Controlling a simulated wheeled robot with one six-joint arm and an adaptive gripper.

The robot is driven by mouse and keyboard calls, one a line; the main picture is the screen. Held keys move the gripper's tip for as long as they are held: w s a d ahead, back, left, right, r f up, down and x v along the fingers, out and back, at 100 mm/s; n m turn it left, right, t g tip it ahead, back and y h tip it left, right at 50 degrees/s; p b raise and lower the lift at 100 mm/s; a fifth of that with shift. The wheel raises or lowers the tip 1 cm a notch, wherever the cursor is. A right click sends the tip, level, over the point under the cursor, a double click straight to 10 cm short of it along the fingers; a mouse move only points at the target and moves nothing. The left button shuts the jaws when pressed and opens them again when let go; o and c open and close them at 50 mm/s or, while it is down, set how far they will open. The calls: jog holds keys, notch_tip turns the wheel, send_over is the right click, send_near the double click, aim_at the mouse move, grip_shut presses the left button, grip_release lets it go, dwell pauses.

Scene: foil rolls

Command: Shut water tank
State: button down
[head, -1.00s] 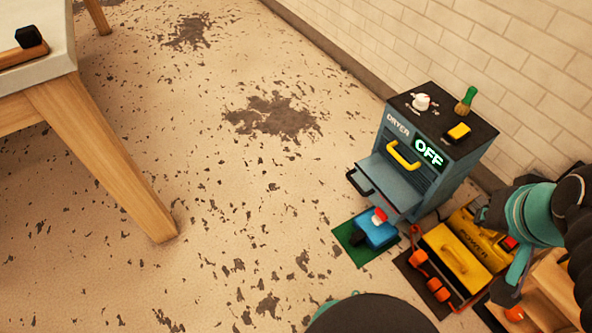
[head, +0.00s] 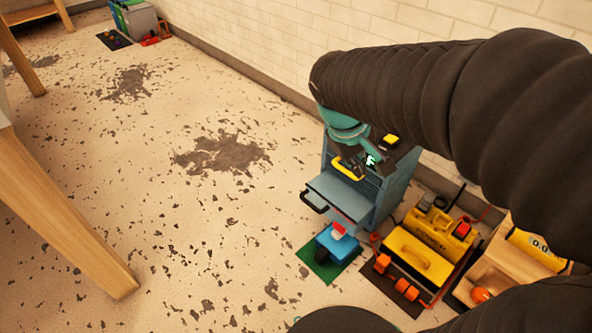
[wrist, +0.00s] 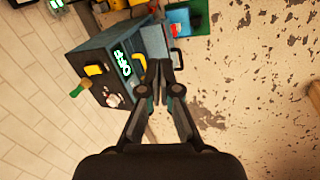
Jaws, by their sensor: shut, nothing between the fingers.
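The blue-grey dryer (head: 398,190) stands by the wall, with a lit sign on its front, mostly hidden by my arm in the head view; it also shows in the wrist view (wrist: 92,62). A pulled-out blue-grey drawer (head: 340,196) with a dark handle, which looks like the water tank, sticks out of its front; it also shows in the wrist view (wrist: 154,40). A yellow handle (head: 347,170) sits above it. My gripper (wrist: 159,66) is shut and empty, in front of the dryer near the yellow handle and drawer. I cannot tell whether it touches either.
A blue box with a red top (head: 337,243) sits on a green mat just below the open drawer. A yellow toolbox-like case (head: 415,258) and a wooden crate (head: 490,277) stand to the right. A wooden table leg (head: 70,220) is at left. The floor between is clear.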

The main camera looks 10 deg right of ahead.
jog(key=w+a+f+n+h+b, duration=0.1)
jog(key=w+a+f+n+h, duration=0.3)
jog(key=w+f, duration=0.55)
jog(key=w+a+f+n+h+b, duration=0.1)
jog(key=w+f+n+h, duration=0.35)
jog(key=w+f, duration=0.55)
jog(key=w+a+f+n+t+h, duration=0.1)
jog(key=w+a+f+n+t, duration=0.2)
jog(key=f, duration=0.6)
jog(key=w+a+f+n+t+h+b, duration=0.1)
jog(key=w+a+f+n+t, duration=0.15)
jog(key=a+f+n, duration=0.45)
jog(key=w+a+f+n+t+h, duration=0.1)
jog(key=a+f+n+t, duration=0.15)
jog(key=f, duration=0.75)
jog(key=x, duration=1.4)
jog(key=shift+w+a+f+t, duration=0.15)
jog(key=shift+w+f+t, duration=0.05)
jog(key=shift+w+t, duration=0.25)
jog(key=shift+y, duration=0.25)
